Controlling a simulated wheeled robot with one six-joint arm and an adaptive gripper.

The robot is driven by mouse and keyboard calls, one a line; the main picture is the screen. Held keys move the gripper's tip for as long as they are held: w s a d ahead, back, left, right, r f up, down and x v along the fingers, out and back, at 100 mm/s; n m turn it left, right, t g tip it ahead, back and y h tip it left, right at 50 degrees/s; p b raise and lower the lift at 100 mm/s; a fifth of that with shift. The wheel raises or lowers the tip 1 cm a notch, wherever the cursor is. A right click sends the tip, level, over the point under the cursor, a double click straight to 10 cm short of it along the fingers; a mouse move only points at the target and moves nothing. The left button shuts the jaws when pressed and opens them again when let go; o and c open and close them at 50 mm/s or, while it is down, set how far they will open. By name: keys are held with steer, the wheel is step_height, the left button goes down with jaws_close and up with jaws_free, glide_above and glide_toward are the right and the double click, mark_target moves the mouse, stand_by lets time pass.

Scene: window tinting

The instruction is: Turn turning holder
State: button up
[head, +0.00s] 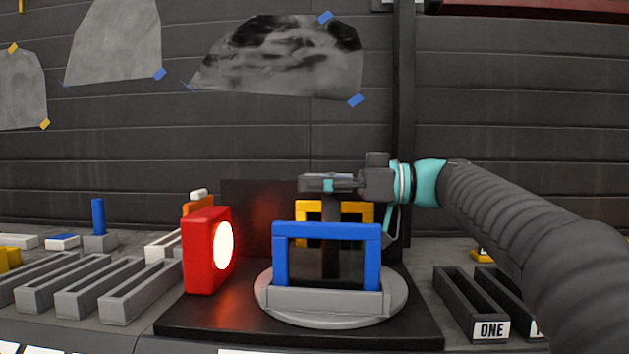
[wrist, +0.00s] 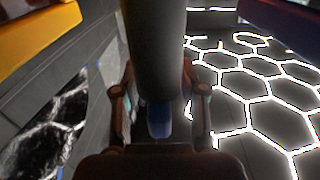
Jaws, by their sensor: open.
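The turning holder is a round grey turntable (head: 397,297) on a black base. A blue frame (head: 281,262) stands upright in a grey slot at its front, and a yellow frame (head: 300,210) stands behind. A dark upright post (head: 330,212) rises between them. My gripper (head: 318,183) reaches in from the right at the top of the post. In the wrist view my open gripper (wrist: 160,95) has one finger on each side of the thick grey post (wrist: 158,45). I cannot tell whether either finger touches it. The yellow frame (wrist: 35,35) and blue frame (wrist: 285,22) flank it.
A red lamp (head: 200,250) with a lit round face stands left of the turntable. Grey slotted trays (head: 100,288) lie further left. Dark trays, one marked ONE (head: 465,300), lie at the right. A dark panel (head: 250,215) stands behind the turntable.

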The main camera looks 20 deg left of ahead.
steer(key=shift+a, duration=0.15)
jaws_close()
